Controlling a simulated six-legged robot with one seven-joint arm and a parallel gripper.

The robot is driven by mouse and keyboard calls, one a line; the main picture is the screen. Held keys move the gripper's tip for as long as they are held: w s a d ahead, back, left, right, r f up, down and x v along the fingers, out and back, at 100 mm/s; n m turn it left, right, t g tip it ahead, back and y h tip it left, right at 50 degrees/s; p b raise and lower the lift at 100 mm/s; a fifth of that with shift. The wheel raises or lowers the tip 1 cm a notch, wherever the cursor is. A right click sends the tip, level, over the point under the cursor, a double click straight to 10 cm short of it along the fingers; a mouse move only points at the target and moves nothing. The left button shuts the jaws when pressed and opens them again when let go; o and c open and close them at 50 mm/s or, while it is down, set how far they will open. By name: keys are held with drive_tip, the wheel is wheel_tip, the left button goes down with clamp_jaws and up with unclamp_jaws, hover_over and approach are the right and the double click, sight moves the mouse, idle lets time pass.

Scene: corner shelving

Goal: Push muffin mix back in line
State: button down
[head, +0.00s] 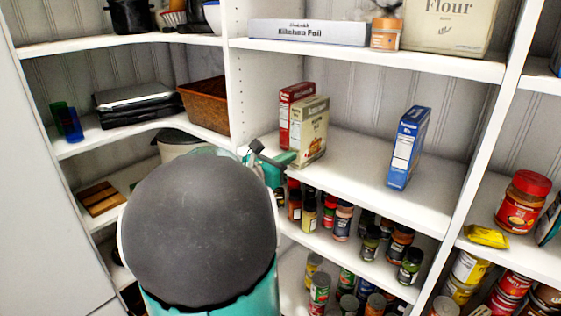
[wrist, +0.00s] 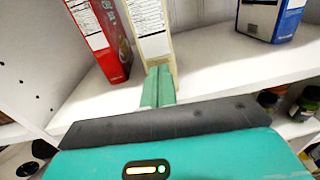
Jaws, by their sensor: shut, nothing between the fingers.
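A beige box (head: 312,131) with a food picture stands upright on the middle shelf, its front further forward than the red box (head: 291,104) to its left. The beige box also shows in the wrist view (wrist: 152,35), and the red box beside it (wrist: 105,40). A blue box (head: 407,148) stands apart to the right. The names are too small to read, so I cannot tell for sure which is muffin mix. My gripper (wrist: 159,72) is shut and empty, its tips at the lower front of the beige box, touching or nearly so. The head view shows it partly behind my arm (head: 283,159).
The middle shelf (head: 355,165) is clear between the beige and blue boxes. Spice jars (head: 343,220) crowd the shelf below. A kitchen foil box (head: 308,32) lies on the shelf above. A white upright panel (head: 236,80) stands left of the red box.

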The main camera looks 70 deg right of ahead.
sight(294, 168)
drive_tip(key=shift+x, duration=1.85)
drive_tip(key=shift+a, duration=0.1)
